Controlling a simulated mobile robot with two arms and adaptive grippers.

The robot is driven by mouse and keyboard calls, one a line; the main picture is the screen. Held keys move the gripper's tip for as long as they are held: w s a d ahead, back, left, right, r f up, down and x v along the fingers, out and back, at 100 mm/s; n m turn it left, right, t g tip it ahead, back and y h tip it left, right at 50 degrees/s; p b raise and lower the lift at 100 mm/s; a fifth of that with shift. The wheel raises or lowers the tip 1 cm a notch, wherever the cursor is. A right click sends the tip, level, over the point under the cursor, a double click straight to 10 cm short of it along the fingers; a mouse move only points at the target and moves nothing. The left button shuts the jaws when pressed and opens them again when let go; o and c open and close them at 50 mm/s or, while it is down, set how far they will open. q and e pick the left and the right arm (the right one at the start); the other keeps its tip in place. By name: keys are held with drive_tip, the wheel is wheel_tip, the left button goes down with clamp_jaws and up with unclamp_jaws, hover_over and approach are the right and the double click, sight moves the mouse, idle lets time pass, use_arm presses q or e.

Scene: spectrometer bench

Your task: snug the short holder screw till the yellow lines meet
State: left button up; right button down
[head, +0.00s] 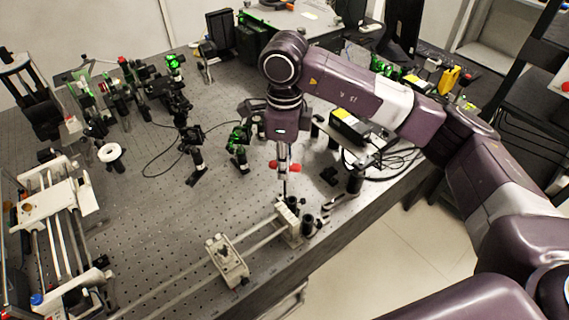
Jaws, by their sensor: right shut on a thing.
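My right gripper (284,166) reaches down from above, its body upright over the front part of the bench. Red parts show at its fingertips. It is shut on a thin dark upright tool (285,186), whose lower end comes down at the pale holder block (288,222) at the end of the rails. I cannot tell whether the tip is seated in a screw. The short holder screw and the yellow lines are too small to make out. My left gripper is not in view.
The perforated bench (180,228) carries several optical mounts on the left and middle. A pale carriage (228,262) sits on the rails. Small dark posts (307,224) stand close right of the holder block. A black box with a yellow label (349,124) and cables lie behind right.

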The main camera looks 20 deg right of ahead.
drive_tip(key=shift+f, duration=0.15)
drive_tip(key=shift+f+b, duration=0.5)
drive_tip(key=shift+b, duration=0.1)
drive_tip(key=shift+f, duration=0.1)
drive_tip(key=shift+m, duration=0.3)
drive_tip(key=m+b, duration=0.1)
drive_tip(key=m, duration=0.2)
drive_tip(key=m+b, duration=0.1)
drive_tip(key=m, duration=0.3)
drive_tip(key=shift+m, duration=0.3)
drive_tip(key=m, duration=1.3)
drive_tip(key=shift+d+b, duration=0.1)
drive_tip(key=shift+b, duration=0.2)
drive_tip(key=shift+r+p, duration=0.55)
drive_tip(key=shift+r, duration=0.4)
